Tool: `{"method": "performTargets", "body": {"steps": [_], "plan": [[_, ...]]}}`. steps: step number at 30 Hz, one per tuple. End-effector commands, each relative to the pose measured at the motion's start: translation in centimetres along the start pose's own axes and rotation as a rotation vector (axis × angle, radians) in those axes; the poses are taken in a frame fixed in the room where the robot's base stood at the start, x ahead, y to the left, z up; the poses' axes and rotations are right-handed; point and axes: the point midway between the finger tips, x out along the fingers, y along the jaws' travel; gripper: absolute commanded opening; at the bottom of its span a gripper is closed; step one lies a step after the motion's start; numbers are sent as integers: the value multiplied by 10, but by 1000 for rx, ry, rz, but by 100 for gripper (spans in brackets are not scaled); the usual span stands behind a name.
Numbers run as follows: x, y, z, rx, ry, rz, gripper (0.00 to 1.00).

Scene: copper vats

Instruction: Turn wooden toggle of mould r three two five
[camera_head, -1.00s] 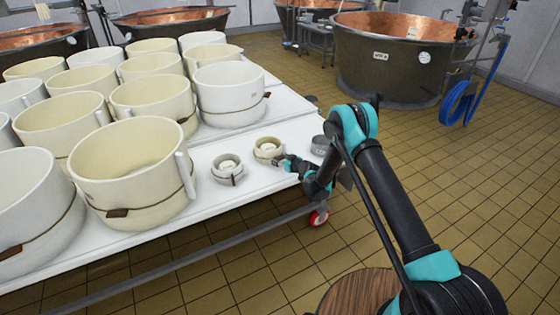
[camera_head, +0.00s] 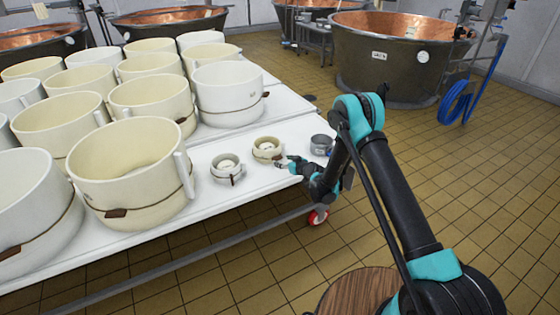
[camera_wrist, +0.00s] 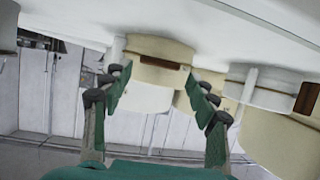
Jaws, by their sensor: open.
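A small cream mould (camera_head: 267,150) with a band around it stands upright near the right end of the white table. A small whiter mould (camera_head: 227,169) stands left of it. My gripper (camera_head: 281,165) is just right of and in front of the cream mould, low over the table. In the tilted, upside-down wrist view, my open gripper (camera_wrist: 157,86) has its fingers apart, with a cream mould (camera_wrist: 160,47) and its dark wooden toggle (camera_wrist: 168,63) showing between them. I see no contact. Another wooden toggle (camera_wrist: 308,98) shows at right. No mould number is readable.
Several large cream moulds fill the white table (camera_head: 200,232) left of and behind the small ones. A small grey metal container (camera_head: 321,144) stands right of the cream mould, close to my arm. A copper vat (camera_head: 390,60) stands beyond.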

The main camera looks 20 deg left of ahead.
Motion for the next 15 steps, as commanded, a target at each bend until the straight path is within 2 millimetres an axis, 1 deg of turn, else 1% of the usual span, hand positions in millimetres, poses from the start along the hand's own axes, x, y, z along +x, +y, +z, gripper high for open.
{"method": "performTargets", "body": {"steps": [1, 3, 6, 15], "plan": [[-8, 1, 0, 0, 0, 1, 59], [-16, 1, 0, 0, 0, 2, 59], [-24, 1, 0, 0, 0, 1, 59], [-27, 0, 0, 0, 0, 1, 59]]}}
